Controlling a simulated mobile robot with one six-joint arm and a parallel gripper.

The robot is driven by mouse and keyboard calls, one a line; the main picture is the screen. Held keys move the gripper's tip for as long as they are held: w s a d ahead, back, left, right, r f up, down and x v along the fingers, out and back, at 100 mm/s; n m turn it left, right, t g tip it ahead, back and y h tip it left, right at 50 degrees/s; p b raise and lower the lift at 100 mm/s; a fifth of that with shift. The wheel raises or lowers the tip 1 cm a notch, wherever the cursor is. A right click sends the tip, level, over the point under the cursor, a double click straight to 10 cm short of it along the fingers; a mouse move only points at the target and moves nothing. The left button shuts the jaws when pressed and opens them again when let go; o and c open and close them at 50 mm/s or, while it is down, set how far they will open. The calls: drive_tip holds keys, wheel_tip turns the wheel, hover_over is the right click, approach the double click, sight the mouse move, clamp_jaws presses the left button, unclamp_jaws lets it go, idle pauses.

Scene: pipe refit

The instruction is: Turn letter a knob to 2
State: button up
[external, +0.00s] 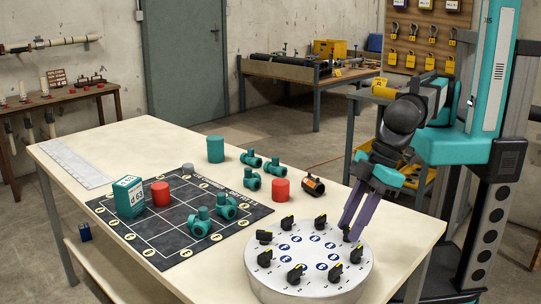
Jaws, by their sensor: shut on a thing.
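A round grey panel (309,284) stands at the right front of the table, with several black knobs around its top and blue round marks beside them. The knobs have yellow marks; their letters and numbers are too small to read. My gripper (349,226) reaches down from the upper right to the panel's right rear edge. Its purple fingers are shut on a black knob (347,234), which they partly hide. I cannot tell which letter this knob bears or which number it points to.
Other knobs, such as the front one (295,274), stand close by. A dark mat (165,232) holds a teal box (129,197), a red cylinder (160,194) and teal fittings (199,224). Another red cylinder (281,190) and an orange-black fitting (313,185) lie behind the panel.

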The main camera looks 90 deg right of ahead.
idle(0.4)
drive_tip(key=o, duration=1)
drive_tip(key=shift+o, duration=0.2)
drive_tip(key=shift+r, duration=0.1)
drive_tip(key=b+v, duration=0.2)
drive_tip(key=v, duration=1.1)
drive_tip(key=shift+s+r, duration=0.15)
drive_tip(key=shift+r, duration=0.15)
